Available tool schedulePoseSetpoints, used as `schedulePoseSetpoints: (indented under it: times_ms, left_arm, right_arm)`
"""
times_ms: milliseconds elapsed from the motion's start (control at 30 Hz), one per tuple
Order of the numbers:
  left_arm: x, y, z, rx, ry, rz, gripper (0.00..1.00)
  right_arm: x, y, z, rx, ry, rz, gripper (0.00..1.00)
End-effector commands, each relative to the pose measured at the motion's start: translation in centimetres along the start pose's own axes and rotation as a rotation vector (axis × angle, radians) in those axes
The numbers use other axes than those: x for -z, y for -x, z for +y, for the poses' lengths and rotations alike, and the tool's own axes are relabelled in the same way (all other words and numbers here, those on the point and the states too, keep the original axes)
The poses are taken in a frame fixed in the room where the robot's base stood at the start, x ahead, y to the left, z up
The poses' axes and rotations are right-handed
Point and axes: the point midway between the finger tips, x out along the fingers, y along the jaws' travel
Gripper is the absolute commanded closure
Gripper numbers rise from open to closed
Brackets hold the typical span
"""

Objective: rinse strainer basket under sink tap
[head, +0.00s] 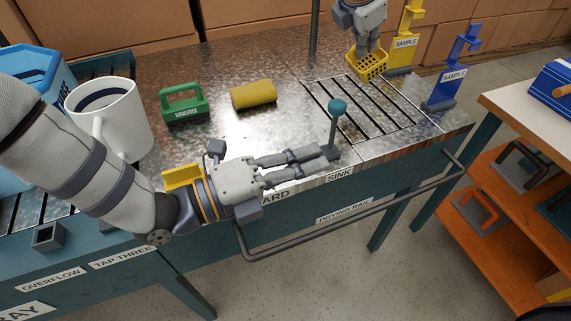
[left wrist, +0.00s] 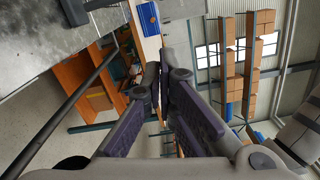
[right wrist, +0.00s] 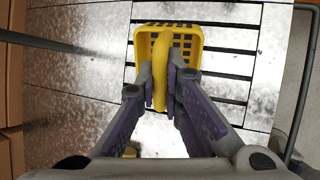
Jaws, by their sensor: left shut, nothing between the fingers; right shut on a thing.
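The yellow strainer basket (head: 368,68) hangs from my right gripper (head: 368,50) over the far edge of the slotted sink area (head: 352,118). In the right wrist view the fingers (right wrist: 166,88) are shut on its yellow handle, and the perforated basket (right wrist: 196,38) is beyond them over the slots. A thin dark upright pipe (head: 314,30), perhaps the tap, stands left of the basket; its outlet is out of view. My left gripper (head: 326,158) is shut and empty, its fingertips close beside the base of a teal-knobbed lever (head: 337,107). Whether they touch is unclear. The left fingertips also show closed (left wrist: 162,85).
Yellow (head: 404,43) and blue (head: 453,77) SAMPLE stands are right of the basket. A drying rail (head: 350,222) runs along the front.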

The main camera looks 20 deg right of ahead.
Motion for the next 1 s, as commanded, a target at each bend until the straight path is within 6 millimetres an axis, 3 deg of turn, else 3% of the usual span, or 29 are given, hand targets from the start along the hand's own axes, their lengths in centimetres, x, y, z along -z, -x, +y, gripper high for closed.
schedulePoseSetpoints:
  times_ms: [100, 300, 633, 867, 1000]
  left_arm:
    - [-0.1, 2.6, 0.0, -0.002, 0.001, -0.001, 1.0]
    - [0.1, 4.5, 0.0, 0.0, 0.001, 0.001, 1.0]
    - [0.0, 4.6, -0.2, 0.0, -0.005, 0.003, 1.0]
    - [-0.3, 4.5, -1.6, 0.004, -0.036, 0.002, 1.0]
    - [-0.2, 4.5, -1.4, 0.003, -0.031, 0.002, 1.0]
  right_arm:
    - [0.0, 0.0, 0.0, 0.0, 0.0, 0.0, 1.0]
    - [0.0, 0.0, 0.0, 0.0, 0.0, 0.0, 1.0]
    - [0.3, 0.3, 0.0, -0.001, 0.001, 0.0, 1.0]
    - [2.2, 1.7, -0.2, -0.005, 0.0, -0.002, 1.0]
    - [3.6, 2.2, -0.3, -0.002, 0.002, -0.001, 1.0]
